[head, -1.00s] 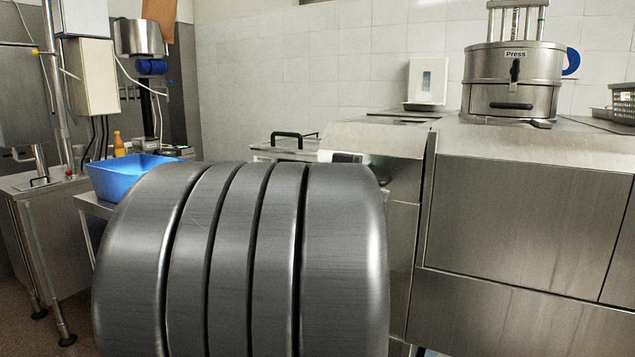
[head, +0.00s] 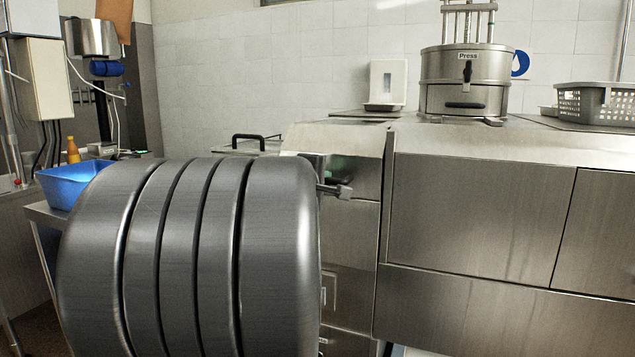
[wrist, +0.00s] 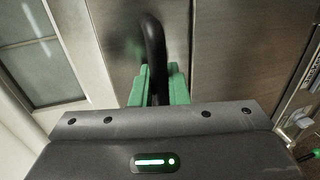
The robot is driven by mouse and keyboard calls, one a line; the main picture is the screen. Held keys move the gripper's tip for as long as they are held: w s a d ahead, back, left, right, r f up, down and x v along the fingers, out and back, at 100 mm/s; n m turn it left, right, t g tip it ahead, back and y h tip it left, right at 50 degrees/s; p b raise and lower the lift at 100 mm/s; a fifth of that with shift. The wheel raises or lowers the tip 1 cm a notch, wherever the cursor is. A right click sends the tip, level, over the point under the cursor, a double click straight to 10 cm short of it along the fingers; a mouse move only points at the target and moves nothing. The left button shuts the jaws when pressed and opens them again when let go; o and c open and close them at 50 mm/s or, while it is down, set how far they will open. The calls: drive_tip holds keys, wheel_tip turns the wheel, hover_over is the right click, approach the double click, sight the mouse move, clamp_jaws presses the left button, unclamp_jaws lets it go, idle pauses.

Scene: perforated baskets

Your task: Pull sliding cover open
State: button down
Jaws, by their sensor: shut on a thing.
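In the wrist view, the two green fingertips of my gripper (wrist: 158,88) are closed around a black curved handle (wrist: 153,45). The handle stands out from a brushed metal surface (wrist: 105,40), which appears to be the sliding cover. The cover's edges and how far it is open cannot be told. In the head view, my large grey arm link hides the gripper and the held handle.
A steel counter (head: 480,215) fills the right, bearing a round press (head: 465,80) and a grey perforated basket (head: 595,105). A black-handled lid (head: 257,140) lies behind my arm. A blue tub (head: 70,185) stands at left.

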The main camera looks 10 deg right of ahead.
sight(329, 163)
drive_tip(key=r+x, duration=0.1)
drive_tip(key=x, duration=0.5)
drive_tip(key=r+x, duration=0.1)
drive_tip(key=x, duration=0.5)
drive_tip(key=r+p+x, duration=0.1)
drive_tip(key=x, duration=0.5)
drive_tip(key=shift+w+d+r, duration=0.25)
drive_tip(key=shift+w+d, duration=0.15)
drive_tip(key=shift+w, duration=0.15)
drive_tip(key=c, duration=1.5)
unclamp_jaws()
drive_tip(key=shift+o, duration=0.2)
drive_tip(key=shift+s+a, duration=0.1)
drive_tip(key=b+v, duration=0.2)
drive_tip(key=v, duration=1.1)
drive_tip(key=shift+s+a+r, duration=0.1)
drive_tip(key=shift+s, duration=0.15)
drive_tip(key=shift+c, duration=0.2)
